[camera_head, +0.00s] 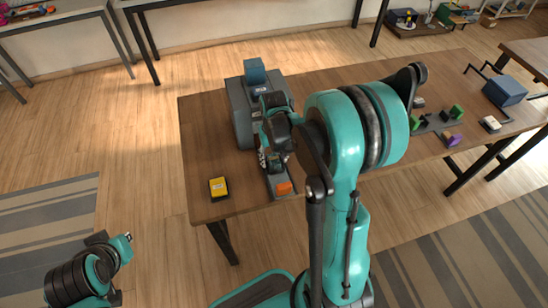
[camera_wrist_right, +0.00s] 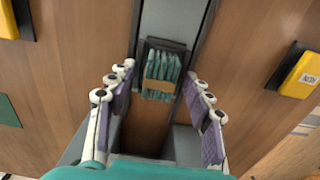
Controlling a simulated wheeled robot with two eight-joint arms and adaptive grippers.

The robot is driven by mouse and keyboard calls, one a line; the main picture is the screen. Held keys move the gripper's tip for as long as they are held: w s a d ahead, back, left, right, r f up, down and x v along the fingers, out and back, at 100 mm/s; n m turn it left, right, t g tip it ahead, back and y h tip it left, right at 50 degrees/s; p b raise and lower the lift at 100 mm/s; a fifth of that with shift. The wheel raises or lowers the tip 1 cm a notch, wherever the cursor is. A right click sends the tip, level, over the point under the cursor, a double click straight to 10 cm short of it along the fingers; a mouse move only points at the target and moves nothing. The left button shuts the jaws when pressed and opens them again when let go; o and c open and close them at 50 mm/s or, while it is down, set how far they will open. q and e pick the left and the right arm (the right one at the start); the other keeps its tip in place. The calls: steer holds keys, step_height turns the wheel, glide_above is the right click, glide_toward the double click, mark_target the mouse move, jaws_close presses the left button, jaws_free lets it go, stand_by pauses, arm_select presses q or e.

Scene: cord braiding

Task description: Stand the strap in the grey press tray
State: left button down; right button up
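A teal corded strap bundle (camera_wrist_right: 161,72) with a tan band across it shows in the right wrist view. It sits in a dark holder at the end of a grey channel (camera_wrist_right: 171,18), which looks like the grey press tray. I cannot tell how upright the strap is. My right gripper (camera_wrist_right: 160,102) is open, one pad on each side of the strap's near end, with clear gaps. In the head view my right gripper (camera_head: 275,160) is low over the grey machine's front, partly hidden by my arm.
The grey machine (camera_head: 241,112) with a blue block (camera_head: 255,71) on top stands on the wooden table (camera_head: 205,150). A yellow box (camera_head: 219,187) and an orange block (camera_head: 284,188) are near the front edge. Green blocks (camera_head: 457,112) and a blue bin (camera_head: 505,91) lie right.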

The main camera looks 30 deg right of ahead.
mark_target(274, 159)
step_height(274, 159, up, 12)
steer(key=p, duration=0.5)
steer(key=s+a+r+n+t, duration=0.2)
steer(key=s+a+r+t, duration=0.5)
steer(key=s+a, duration=0.3)
steer(key=shift+s+a+r+n, duration=0.15)
steer(key=shift+s+a+n, duration=0.15)
steer(key=shift+s+n, duration=0.15)
steer(key=shift+s+d, duration=0.1)
